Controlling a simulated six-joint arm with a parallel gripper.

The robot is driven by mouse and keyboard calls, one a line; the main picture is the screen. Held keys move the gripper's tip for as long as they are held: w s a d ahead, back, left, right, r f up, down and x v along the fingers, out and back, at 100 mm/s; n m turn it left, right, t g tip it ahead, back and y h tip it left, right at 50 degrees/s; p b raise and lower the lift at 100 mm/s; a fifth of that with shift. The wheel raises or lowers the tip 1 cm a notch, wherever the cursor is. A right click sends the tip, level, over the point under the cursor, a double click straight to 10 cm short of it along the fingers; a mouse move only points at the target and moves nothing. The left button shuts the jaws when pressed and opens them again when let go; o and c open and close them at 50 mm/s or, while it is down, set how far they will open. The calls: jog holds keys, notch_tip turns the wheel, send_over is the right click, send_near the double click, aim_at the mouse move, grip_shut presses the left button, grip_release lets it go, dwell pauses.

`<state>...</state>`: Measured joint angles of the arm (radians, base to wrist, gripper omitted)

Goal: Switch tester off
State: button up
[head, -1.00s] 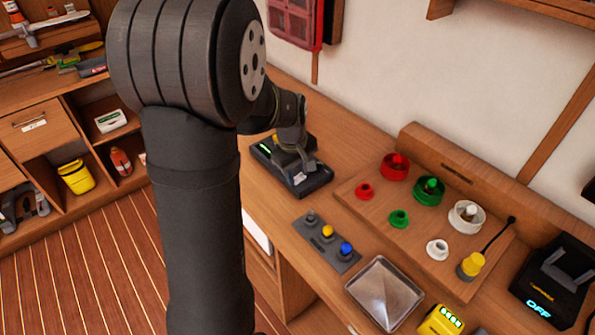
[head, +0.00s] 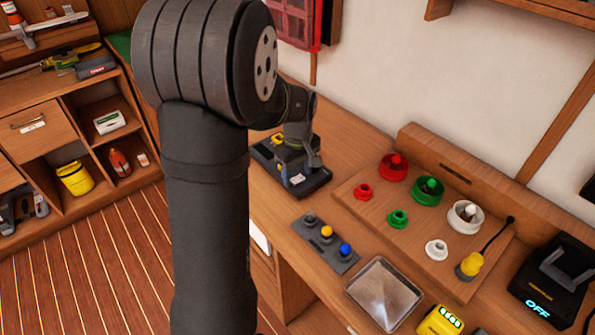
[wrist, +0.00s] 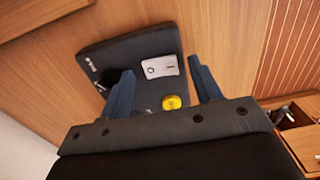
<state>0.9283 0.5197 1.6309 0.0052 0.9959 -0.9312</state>
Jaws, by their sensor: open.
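The black box that I take as the tester (head: 318,185) lies on the bench behind my arm in the head view, partly covered by my gripper (head: 296,160). In the wrist view the dark tester (wrist: 150,42) carries a white label (wrist: 160,67), a small black part (wrist: 106,82) and a round yellow knob (wrist: 172,102). My gripper (wrist: 163,88) is open, with its two blue fingers apart over the tester and the yellow knob between them, nearer the palm. Nothing is held. I cannot tell whether the fingers touch the tester.
A grey plate with grey, yellow and blue knobs (head: 327,244) lies in front. A wooden board (head: 385,215) holds red, green and white fittings. A clear tray (head: 384,293), a yellow block (head: 440,321) and a black device reading OFF (head: 553,283) stand right.

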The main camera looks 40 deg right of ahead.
aim_at(298, 178)
notch_tip(298, 178, up, 18)
jog(key=shift+f, duration=0.25)
dwell(0.3)
jog(key=shift+f, duration=0.1)
dwell(0.3)
notch_tip(298, 178, down, 17)
jog(key=shift+f, duration=0.2)
dwell(0.4)
jog(key=shift+r, duration=0.1)
